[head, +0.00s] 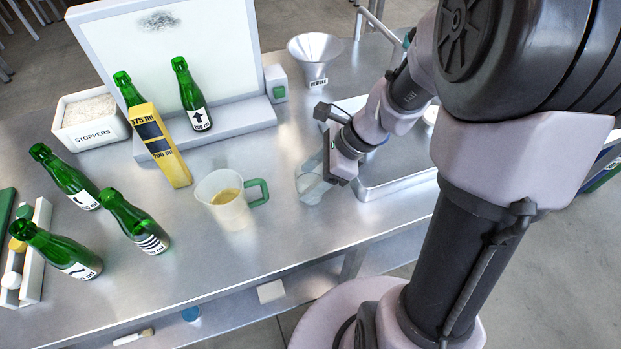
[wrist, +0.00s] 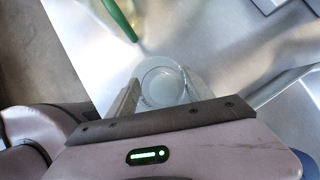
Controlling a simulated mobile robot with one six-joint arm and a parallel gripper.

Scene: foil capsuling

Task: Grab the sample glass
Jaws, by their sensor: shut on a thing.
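The sample glass (head: 312,184) is a clear, see-through glass on the steel table, right of the measuring jug. In the wrist view the glass (wrist: 161,80) shows from above as a round rim between two grey fingers. My gripper (head: 325,174) is shut on the glass, with one finger on either side of it. In the wrist view my gripper (wrist: 160,100) hides the near part of the glass. Whether the base of the glass touches the table I cannot tell.
A jug (head: 228,199) with yellow liquid and a green handle stands left of the glass. A steel tray (head: 398,183) lies close on the right. The table's front edge is near.

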